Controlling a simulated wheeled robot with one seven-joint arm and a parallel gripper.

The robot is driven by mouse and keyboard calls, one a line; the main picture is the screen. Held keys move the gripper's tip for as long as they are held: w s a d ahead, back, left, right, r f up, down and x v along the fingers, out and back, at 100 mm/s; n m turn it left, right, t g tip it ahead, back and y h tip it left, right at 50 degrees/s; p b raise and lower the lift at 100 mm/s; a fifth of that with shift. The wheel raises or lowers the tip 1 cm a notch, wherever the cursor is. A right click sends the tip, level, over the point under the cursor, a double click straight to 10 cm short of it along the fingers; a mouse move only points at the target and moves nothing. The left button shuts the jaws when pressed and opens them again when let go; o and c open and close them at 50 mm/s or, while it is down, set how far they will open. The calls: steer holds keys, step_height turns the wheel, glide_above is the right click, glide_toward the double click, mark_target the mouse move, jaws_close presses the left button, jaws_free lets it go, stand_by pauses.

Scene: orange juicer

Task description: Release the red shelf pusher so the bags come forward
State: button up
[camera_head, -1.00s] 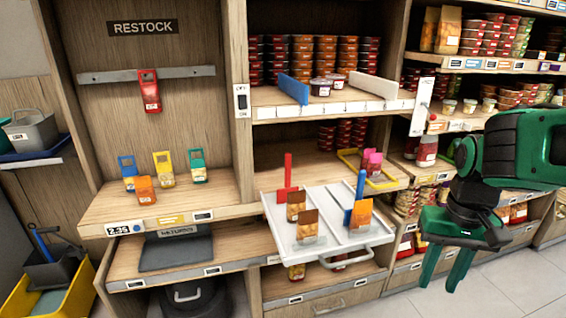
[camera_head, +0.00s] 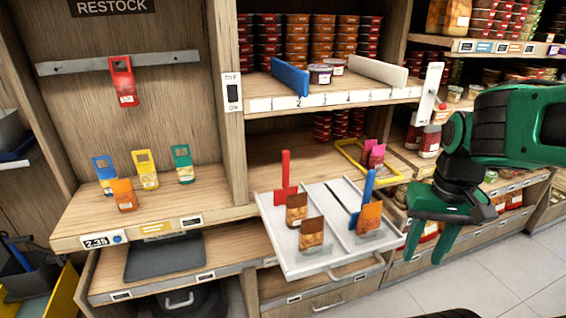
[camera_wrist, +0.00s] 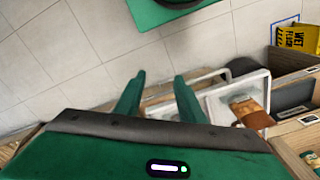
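The red shelf pusher (camera_head: 286,176) stands upright at the back of the left lane of a white pull-out tray (camera_head: 290,262). Two brown bags stand in that lane, one behind (camera_head: 296,208) and one nearer the front (camera_head: 311,234), apart from each other. A blue pusher (camera_head: 366,190) stands in the right lane, behind an orange-brown bag (camera_head: 369,216). My gripper (camera_head: 422,250) hangs to the right of the tray, open and empty, fingers down. In the wrist view my gripper (camera_wrist: 152,92) has its fingers apart, with part of the tray beyond them.
Yellow (camera_head: 145,168), green, blue and orange tagged packets stand on the left shelf. A red packet (camera_head: 123,82) hangs from the rail above. A yellow frame with pink packs (camera_head: 372,154) lies behind the tray. The floor (camera_head: 500,275) at front right is clear.

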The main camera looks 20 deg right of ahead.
steer(key=w+a+n+t, duration=0.1)
steer(key=w+a+n, duration=0.15)
steer(key=w, duration=0.45)
steer(key=n+t, duration=0.3)
steer(key=n, duration=0.1)
glide_toward(284, 162)
steer(key=shift+w+d+f+m, duration=0.15)
steer(key=shift+w+d+f, duration=0.1)
steer(key=shift+w, duration=0.1)
steer(key=shift+w+d+f+m, duration=0.1)
steer(key=shift+w+d+f, duration=0.1)
steer(key=shift+w, duration=0.2)
steer(key=shift+w+a, duration=0.1)
steer(key=shift+w, duration=0.15)
steer(key=shift+w+f, duration=0.15)
steer(key=shift+f, duration=0.05)
steer(key=x, duration=1)
jaws_close()
